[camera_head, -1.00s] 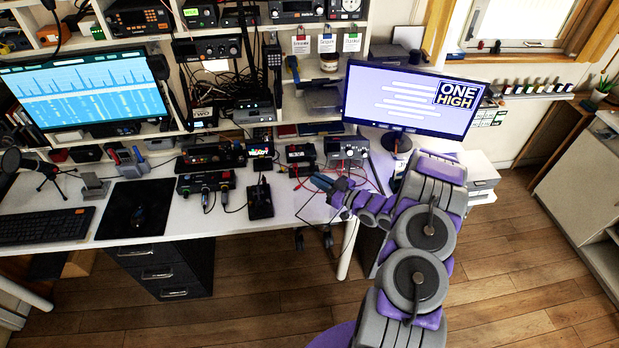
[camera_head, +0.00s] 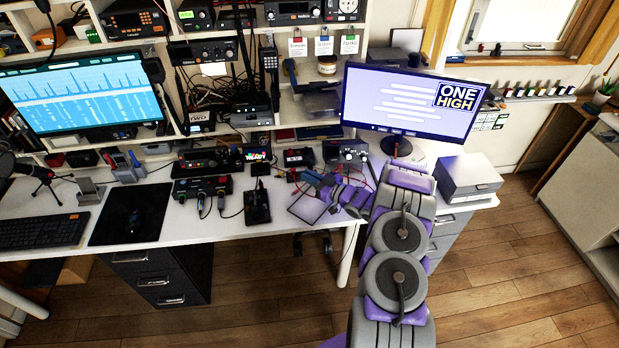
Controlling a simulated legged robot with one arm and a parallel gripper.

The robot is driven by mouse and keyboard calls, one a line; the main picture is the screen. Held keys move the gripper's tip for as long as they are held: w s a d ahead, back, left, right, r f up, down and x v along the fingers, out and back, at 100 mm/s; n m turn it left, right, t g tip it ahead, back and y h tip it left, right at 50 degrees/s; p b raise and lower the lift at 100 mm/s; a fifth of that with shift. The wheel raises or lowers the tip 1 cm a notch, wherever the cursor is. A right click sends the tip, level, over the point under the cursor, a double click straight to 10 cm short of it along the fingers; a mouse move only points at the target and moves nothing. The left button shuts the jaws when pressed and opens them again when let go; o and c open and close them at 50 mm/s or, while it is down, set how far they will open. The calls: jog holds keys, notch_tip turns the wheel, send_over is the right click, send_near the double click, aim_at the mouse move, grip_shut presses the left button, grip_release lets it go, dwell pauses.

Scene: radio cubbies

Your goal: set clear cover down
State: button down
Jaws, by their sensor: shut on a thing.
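The clear cover (camera_head: 306,208) shows as a thin, dark-edged, see-through panel at the front edge of the white desk (camera_head: 190,215). My gripper (camera_head: 318,184) is shut on the cover at its upper right side, low over the desk. The fingertips are small here and partly merge with the cover's edge. I cannot tell whether the cover touches the desk top.
Black radio boxes (camera_head: 203,187) and a small black device (camera_head: 257,203) stand left of the gripper. A power supply unit (camera_head: 346,152) with red leads is behind it. A monitor (camera_head: 415,100) stands at the right. Free desk shows left of the small device.

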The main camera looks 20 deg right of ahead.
jog(key=c, duration=1.4)
grip_release()
jog(key=shift+d, duration=0.25)
jog(key=shift+o, duration=0.8)
jog(key=shift+a, duration=0.1)
jog(key=shift+o, duration=0.2)
jog(key=shift+a, duration=0.35)
jog(key=p+v, duration=0.3)
jog(key=v, duration=0.9)
jog(key=w+d+r+g+h, duration=0.2)
jog(key=w+r+g+h, duration=0.1)
jog(key=w+r+h, duration=0.5)
jog(key=s+a+r+m+g+h, duration=0.25)
jog(key=s+r+g, duration=0.2)
jog(key=r, duration=0.65)
jog(key=s+a+r+m+g, duration=0.1)
jog(key=s+a+r+g, duration=0.2)
jog(key=s+a, duration=0.4)
jog(key=s+a+r+m+g+y, duration=0.1)
jog(key=s+a+r+g, duration=0.2)
jog(key=s, duration=1.9)
jog(key=s+a+r+m+g, duration=0.1)
jog(key=s+a+r+g, duration=0.2)
jog(key=s+a, duration=1)
jog(key=shift+s+g+y, duration=0.35)
jog(key=shift+s+g, duration=0.2)
jog(key=shift+s, duration=0.35)
jog(key=shift+r, duration=0.15)
